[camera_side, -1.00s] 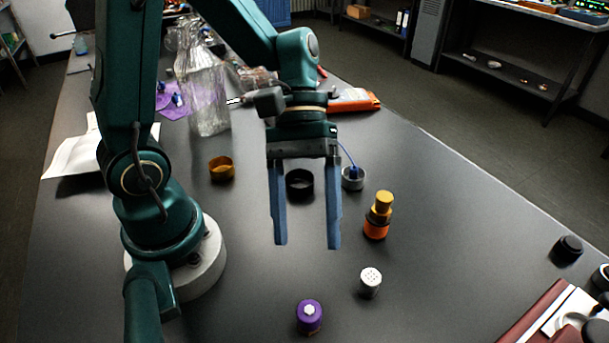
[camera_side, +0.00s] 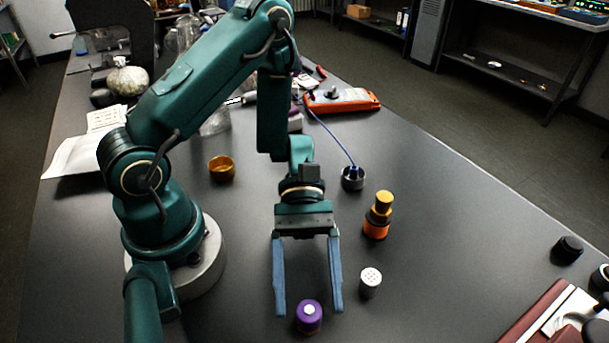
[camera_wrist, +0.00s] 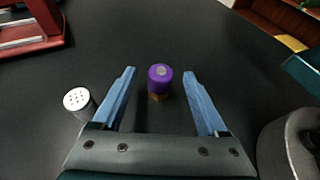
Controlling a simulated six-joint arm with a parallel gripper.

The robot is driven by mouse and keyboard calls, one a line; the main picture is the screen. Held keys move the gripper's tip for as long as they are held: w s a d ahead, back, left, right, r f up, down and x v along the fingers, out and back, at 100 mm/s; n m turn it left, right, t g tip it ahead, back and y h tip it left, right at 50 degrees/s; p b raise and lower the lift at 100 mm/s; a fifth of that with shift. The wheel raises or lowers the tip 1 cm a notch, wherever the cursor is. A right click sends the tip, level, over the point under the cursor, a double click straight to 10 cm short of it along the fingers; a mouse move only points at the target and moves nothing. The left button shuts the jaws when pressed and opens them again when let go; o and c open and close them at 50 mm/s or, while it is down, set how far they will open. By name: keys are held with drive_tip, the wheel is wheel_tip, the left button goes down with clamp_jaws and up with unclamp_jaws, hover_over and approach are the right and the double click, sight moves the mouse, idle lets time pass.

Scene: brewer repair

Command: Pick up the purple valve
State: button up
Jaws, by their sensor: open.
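The purple valve (camera_side: 309,317) stands upright on the dark table near the front edge of the side view, with a pale nub on its top. In the wrist view the purple valve (camera_wrist: 160,78) shows an orange-brown base and lies between the lines of my two fingers, just past their tips. My gripper (camera_side: 309,312) has its blue fingers spread wide and holds nothing. In the wrist view my gripper (camera_wrist: 159,74) is also open, with a finger on each side of the valve and apart from it.
A white perforated cap (camera_side: 370,281) stands close to the right finger in the side view. A red-edged tray (camera_side: 535,312) lies at right.

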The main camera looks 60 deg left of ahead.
drive_tip(key=shift+s+d+f, duration=0.2)
drive_tip(key=shift+s+d, duration=0.05)
drive_tip(key=shift+d, duration=0.15)
drive_tip(key=shift+c, duration=0.3)
clamp_jaws()
drive_tip(key=shift+r, duration=0.1)
